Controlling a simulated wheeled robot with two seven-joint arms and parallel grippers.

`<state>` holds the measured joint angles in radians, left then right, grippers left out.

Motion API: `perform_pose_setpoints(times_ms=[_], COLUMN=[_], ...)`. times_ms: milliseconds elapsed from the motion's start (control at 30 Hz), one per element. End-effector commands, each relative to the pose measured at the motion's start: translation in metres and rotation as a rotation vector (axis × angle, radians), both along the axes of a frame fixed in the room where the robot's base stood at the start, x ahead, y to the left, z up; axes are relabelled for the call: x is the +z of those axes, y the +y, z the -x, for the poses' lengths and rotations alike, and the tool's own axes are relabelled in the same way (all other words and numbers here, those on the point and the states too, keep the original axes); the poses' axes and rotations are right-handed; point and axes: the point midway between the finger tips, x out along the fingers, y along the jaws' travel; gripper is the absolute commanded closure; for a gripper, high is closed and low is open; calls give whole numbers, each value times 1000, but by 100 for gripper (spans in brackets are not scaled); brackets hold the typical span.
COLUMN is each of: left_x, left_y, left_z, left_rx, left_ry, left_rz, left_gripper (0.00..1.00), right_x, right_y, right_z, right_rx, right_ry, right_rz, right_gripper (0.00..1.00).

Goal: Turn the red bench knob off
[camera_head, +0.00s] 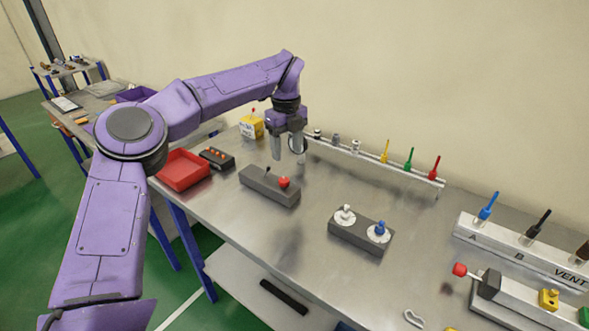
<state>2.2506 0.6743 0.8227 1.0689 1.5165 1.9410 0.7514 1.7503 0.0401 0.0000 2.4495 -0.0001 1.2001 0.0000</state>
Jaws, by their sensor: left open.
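A red knob (284,182) sits on a long dark block (262,190) on the metal bench. A small dark lever with a pale tip stands beside it on the same block. My left gripper (288,150) hangs down above and behind this block, with its fingers apart and nothing between them. It appears clear of the red knob. A second dark block (350,236) to the right carries a white knob (345,215) and a blue knob (379,230) on pale round dials. My right gripper is out of view.
A rail (370,160) with yellow, green and red-handled tools runs along the back. A red tray (183,170), a dark box with orange buttons (216,158) and a yellow box (251,126) stand left. A red-ended fixture (460,270) and a white valve panel (500,240) are right.

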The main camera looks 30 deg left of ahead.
Motion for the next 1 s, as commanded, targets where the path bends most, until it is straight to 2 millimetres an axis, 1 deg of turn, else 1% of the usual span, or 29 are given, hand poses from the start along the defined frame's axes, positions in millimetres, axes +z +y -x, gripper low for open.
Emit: perform_pose_setpoints(times_ms=[67, 200, 300, 400, 533, 767, 867, 900, 933, 967, 1000], left_x=[-15, -49, -70, -85, -95, -97, -97, -97, -97, -97, -97], left_y=[1, 1, 1, 0, -1, -1, -1, -1, -1, -2, -2], left_z=[2, 0, -1, -2, -2, -3, -3, -3, -3, -3, -3], left_rx=[1, 2, 1, 0, 0, -1, -2, -2, -2, -2, -2], left_ry=[3, 7, 7, 7, 5, 4, 4, 4, 4, 4, 4], left_rz=[3, 4, 2, 1, 1, 1, 2, 2, 2, 2, 1], left_gripper=[42, 42, 42, 42, 42, 42, 71, 84, 94, 98, 98], right_x=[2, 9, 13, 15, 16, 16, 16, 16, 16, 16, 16], right_y=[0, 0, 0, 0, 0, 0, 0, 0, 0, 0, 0], right_z=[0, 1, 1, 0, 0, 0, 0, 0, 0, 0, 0], right_rx=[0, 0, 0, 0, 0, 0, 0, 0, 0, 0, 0], right_ry=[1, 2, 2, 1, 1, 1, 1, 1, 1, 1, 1], right_rz=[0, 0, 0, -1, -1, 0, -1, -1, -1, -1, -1], right_gripper=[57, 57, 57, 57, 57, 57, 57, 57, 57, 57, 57])
